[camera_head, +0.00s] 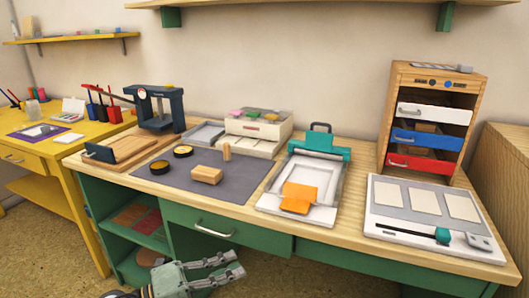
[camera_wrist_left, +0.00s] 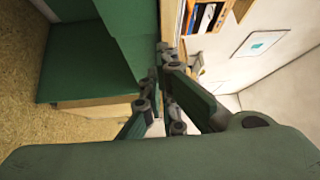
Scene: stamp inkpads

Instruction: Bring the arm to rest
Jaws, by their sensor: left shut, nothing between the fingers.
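My left gripper (camera_head: 236,264) is low in front of the green workbench, below its wooden top (camera_head: 345,250) and near the drawer front. Its fingers point right in the head view. It is shut with nothing between the fingers. In the left wrist view its fingers (camera_wrist_left: 163,55) come together near the top middle, beside the green bench side. My right gripper is not in view.
The dark mat (camera_head: 235,190) bears two round inkpads, a wooden block (camera_head: 206,174) and a small wooden peg. A teal-clamped tray (camera_head: 300,190), a drawer tower (camera_head: 430,120) and a white board (camera_head: 430,215) stand right. Open floor (camera_head: 50,260) lies left.

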